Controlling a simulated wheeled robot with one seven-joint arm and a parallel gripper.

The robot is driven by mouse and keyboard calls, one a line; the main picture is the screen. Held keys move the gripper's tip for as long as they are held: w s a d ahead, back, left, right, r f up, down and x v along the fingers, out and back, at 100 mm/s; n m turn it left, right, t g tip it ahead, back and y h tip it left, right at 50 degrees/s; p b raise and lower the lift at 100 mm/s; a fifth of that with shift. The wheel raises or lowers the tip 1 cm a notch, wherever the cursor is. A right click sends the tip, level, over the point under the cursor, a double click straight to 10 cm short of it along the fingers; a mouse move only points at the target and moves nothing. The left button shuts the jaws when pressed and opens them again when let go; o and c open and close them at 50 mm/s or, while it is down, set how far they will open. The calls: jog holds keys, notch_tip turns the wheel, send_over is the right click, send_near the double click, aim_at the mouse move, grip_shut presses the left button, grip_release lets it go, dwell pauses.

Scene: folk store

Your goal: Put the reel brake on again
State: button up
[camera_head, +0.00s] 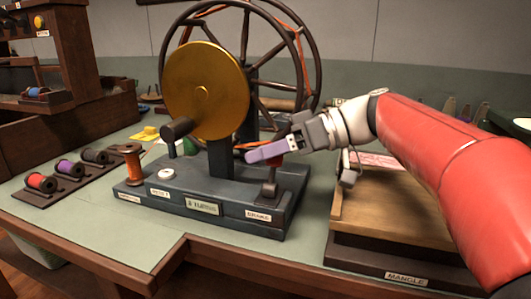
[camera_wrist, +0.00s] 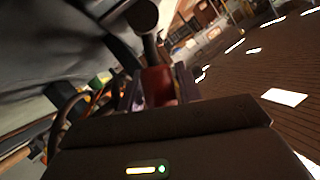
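The reel brake is a short dark lever (camera_head: 269,188) with a red grip, standing roughly upright at the right front of the dark base, behind the BRAKE label (camera_head: 258,216). My gripper (camera_head: 265,152) reaches in from the right at the height of the lever's top, its pale purple finger partly hiding the red grip. In the wrist view the red grip (camera_wrist: 158,86) fills the space between my two fingers, which look closed against its sides. The large spoked reel (camera_head: 245,60) with a brass disc (camera_head: 204,90) stands behind and left of the lever.
A wooden block labelled MANGLE (camera_head: 385,215) lies right of the base, under my arm. An orange spool (camera_head: 130,165) and a white button (camera_head: 167,173) are on the base's left. A rack of thread spools (camera_head: 68,178) lies farther left. Bare tabletop shows in front.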

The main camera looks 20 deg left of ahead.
grip_shut()
jog(key=shift+s+f+b, duration=0.1)
jog(key=shift+s+b, duration=0.05)
jog(key=shift+b, duration=0.4)
jog(key=shift+s+n+t+b, duration=0.25)
jog(key=shift+n+t+b, duration=0.2)
jog(key=shift+b, duration=0.55)
jog(key=s+n+t+b, duration=0.1)
jog(key=n+b, duration=0.1)
jog(key=b, duration=0.3)
jog(key=shift+s+a+t+h, duration=0.1)
jog(key=shift+s+t+h, duration=0.15)
jog(key=shift+s+h, duration=0.15)
jog(key=s+n+t+b, duration=0.1)
jog(key=b, duration=0.2)
jog(key=s+n+t+b, duration=0.1)
jog(key=n+t+b, duration=0.1)
jog(key=b, duration=0.1)
jog(key=shift+s+a+f+h+b, duration=0.1)
jog(key=shift+s+h+b, duration=0.1)
jog(key=shift+h+b, duration=0.15)
jog(key=shift+o, duration=1.9)
grip_release()
jog(key=shift+s, duration=0.1)
